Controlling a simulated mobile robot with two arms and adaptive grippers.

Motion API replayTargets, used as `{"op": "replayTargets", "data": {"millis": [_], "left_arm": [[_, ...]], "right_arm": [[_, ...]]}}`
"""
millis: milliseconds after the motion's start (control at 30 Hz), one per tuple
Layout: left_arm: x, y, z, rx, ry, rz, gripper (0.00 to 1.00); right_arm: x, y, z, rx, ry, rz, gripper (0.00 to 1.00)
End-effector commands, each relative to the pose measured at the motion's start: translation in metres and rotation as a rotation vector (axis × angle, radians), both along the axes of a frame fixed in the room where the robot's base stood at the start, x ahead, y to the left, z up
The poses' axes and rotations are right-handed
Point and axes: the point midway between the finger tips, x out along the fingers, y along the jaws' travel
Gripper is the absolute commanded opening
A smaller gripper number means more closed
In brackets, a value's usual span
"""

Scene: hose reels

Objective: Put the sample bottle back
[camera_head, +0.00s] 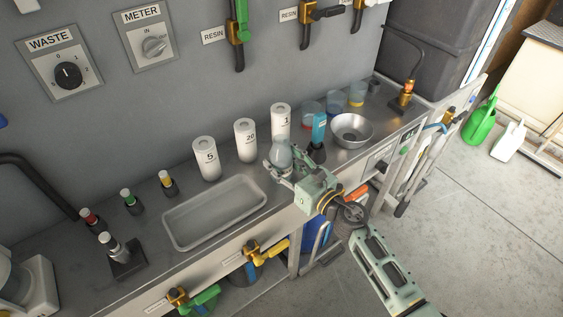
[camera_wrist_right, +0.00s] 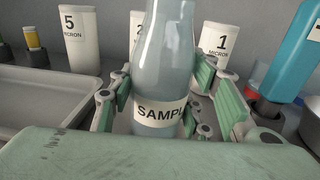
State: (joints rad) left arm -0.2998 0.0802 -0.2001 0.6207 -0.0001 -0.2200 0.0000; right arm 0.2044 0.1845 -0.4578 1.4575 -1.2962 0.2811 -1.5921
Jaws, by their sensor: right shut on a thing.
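The sample bottle (camera_wrist_right: 158,62) is a pale grey-blue, translucent bottle with a white label on which "SAMPL" can be read. My right gripper (camera_wrist_right: 163,88) is shut around its body, with a green-padded finger on each side. In the head view the bottle (camera_head: 281,156) is at the front of the steel bench, between the tray and the blue bottle. My right gripper (camera_head: 288,166) reaches it from the lower right. The bottle looks upright in the wrist view. Its base is hidden behind the gripper, so I cannot tell whether it touches the bench. My left gripper is not in view.
A grey tray (camera_head: 215,213) lies left of the gripper. White numbered cartridges (camera_head: 245,141) stand behind. A blue bottle (camera_head: 319,128) in a dark holder is close on the right, before a metal bowl (camera_head: 352,129) and several beakers (camera_head: 335,101). Small capped vials (camera_head: 128,201) stand left.

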Motion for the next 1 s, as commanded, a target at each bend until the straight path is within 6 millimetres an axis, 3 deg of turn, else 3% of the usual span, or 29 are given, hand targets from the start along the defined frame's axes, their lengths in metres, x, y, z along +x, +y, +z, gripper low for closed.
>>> {"op": "replayTargets", "data": {"millis": [167, 200, 400, 800, 1000], "left_arm": [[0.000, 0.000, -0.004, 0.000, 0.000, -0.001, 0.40], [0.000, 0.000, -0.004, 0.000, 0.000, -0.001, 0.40], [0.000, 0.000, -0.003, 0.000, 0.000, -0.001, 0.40], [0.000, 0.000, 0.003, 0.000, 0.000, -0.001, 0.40], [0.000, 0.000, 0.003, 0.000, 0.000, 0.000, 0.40]], "right_arm": [[0.000, 0.000, -0.003, 0.000, -0.001, 0.000, 0.13], [0.000, 0.000, -0.004, -0.001, -0.001, 0.000, 0.46], [0.000, 0.000, -0.003, -0.001, -0.001, 0.000, 0.63], [0.000, 0.000, 0.003, 0.000, 0.000, 0.000, 0.64], [-0.027, -0.023, 0.000, -0.003, 0.002, 0.000, 0.64]]}}
